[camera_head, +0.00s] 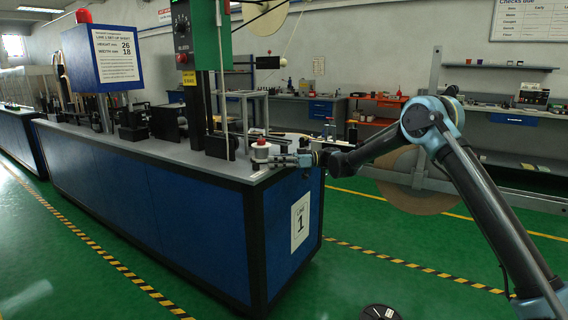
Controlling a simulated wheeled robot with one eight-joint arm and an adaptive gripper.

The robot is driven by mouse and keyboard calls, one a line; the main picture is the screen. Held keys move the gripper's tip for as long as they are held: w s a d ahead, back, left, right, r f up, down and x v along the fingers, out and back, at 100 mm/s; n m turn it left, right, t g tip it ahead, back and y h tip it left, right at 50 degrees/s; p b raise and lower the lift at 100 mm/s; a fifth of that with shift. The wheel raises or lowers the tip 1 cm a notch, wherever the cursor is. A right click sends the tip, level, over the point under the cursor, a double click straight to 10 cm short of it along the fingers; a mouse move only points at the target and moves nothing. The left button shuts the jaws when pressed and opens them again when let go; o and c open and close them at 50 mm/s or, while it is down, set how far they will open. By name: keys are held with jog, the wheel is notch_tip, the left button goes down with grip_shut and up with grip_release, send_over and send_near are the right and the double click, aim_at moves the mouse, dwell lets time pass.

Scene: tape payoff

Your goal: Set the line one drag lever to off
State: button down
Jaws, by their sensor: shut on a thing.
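The blue line one bench (285,215) carries a plate marked Line 1 (300,222) on its end. My gripper (276,160) reaches in from the right, low over the grey top at that end. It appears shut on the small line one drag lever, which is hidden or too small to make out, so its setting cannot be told. A white spool-like part with a red top (261,152) stands just left of the fingertips; whether they touch is unclear.
A green control post (201,35) and a blue set-up sheet box (103,58) rise from the bench. A large tan disc (415,190) stands behind my arm. A dark reel (380,312) lies on the green floor.

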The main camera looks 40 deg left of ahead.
dwell(0.3)
jog(key=c, duration=1.6)
grip_release()
jog(key=shift+a, duration=0.1)
jog(key=shift+c, duration=0.2)
jog(key=shift+w, duration=0.1)
jog(key=v, duration=1.2)
